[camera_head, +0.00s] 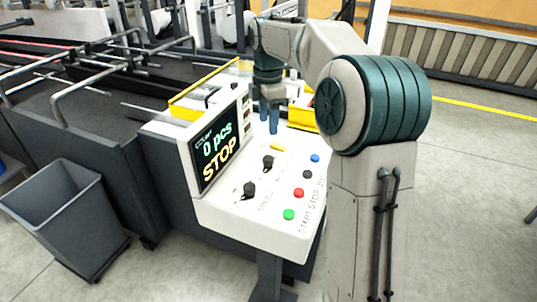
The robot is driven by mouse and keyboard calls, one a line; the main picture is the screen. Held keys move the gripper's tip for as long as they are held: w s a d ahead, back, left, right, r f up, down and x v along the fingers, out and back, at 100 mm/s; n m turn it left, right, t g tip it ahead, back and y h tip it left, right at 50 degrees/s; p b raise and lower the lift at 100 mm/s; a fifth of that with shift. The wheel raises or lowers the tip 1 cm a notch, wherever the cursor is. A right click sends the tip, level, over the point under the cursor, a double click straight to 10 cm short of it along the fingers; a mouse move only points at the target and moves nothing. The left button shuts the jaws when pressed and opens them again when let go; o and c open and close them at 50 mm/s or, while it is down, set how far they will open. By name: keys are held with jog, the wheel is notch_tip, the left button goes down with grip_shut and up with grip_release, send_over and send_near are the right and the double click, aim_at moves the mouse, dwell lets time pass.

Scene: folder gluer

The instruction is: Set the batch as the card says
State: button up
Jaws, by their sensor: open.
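The control panel (240,214) of the machine stands in front of me. Its screen (214,146) reads "0 pcs" and "STOP". On the sloping face are two black knobs, one nearer (249,190) and one farther (268,162). To their right are a green button (289,214), a red button (298,192), a black button (307,174) and a blue button (315,158). A small yellow piece (278,147) lies above the knobs. My gripper (269,120) points down over the panel's back part, open and empty. I cannot make out a card.
A grey bin (68,215) stands on the floor at the left. The machine's dark bed with metal rods (95,100) fills the upper left. Yellow-edged parts (205,82) lie behind the screen. The floor at the right is clear.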

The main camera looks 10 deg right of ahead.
aim_at(268, 158)
notch_tip(268, 158, down, 12)
jog(key=shift+r, duration=0.1)
dwell(0.4)
jog(key=c, duration=1)
